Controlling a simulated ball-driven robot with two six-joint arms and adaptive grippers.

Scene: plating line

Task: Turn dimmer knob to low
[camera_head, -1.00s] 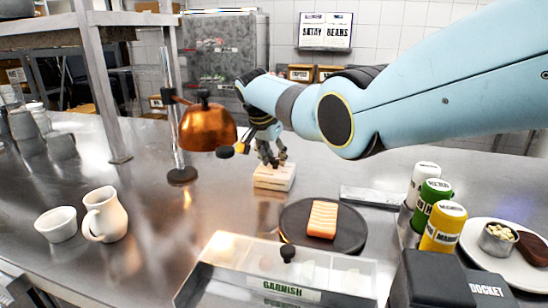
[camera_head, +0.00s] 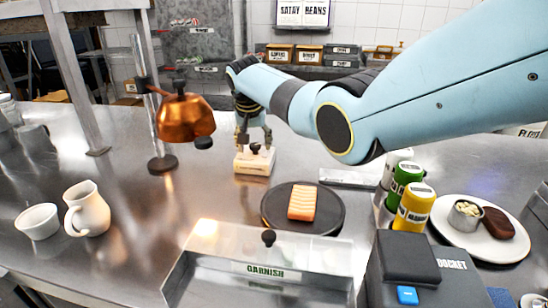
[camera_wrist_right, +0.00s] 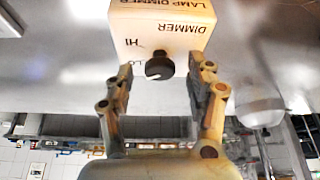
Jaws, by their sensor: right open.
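The dimmer box (camera_head: 253,164) is a small cream block on the steel counter, behind the dark round plate. Its black dimmer knob (camera_head: 255,149) is on it; the knob also shows in the right wrist view (camera_wrist_right: 159,67), beside the printed words HI, LO and DIMMER. A pale mark on the knob is too small to read surely. My right gripper (camera_head: 254,142) is over the box. In the right wrist view my right gripper (camera_wrist_right: 161,85) is open, with a finger on each side of the knob and gaps between. My left gripper is not in view.
A copper heat lamp (camera_head: 185,118) on a stand is just left of the box. The dark plate (camera_head: 330,222) with a salmon piece (camera_head: 302,203) is in front right. The garnish bin (camera_head: 262,272), sauce bottles (camera_head: 414,207) and a white jug (camera_head: 87,208) stand nearer.

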